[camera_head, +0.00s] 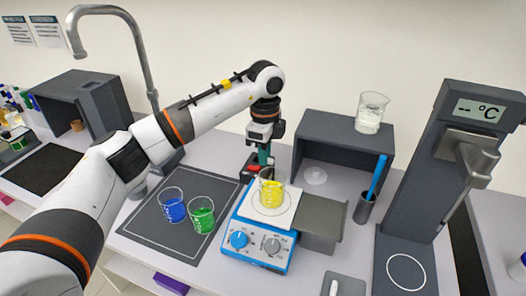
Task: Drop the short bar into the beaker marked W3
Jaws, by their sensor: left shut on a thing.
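My left gripper (264,141) points down above the stirring plate (258,240), shut on a narrow teal-green piece (264,154). Its lower end is just above or behind a beaker of yellow liquid (271,192) on the plate's white top; I cannot tell whether they touch. A beaker of blue liquid (172,207) and one of green liquid (202,216) stand on the dark mat to the left. No mark such as W3 is readable on the beakers. A small white bar (333,288) lies on a grey pad at the bottom; its length is unclear. My right gripper is out of view.
A dark grey shelf box (345,130) bears a clear beaker (371,112). A dark cup (364,208) with a blue stick stands before it. A tall grey stand with a °C display (482,111) is at the right. The dark mat's front (185,248) is clear.

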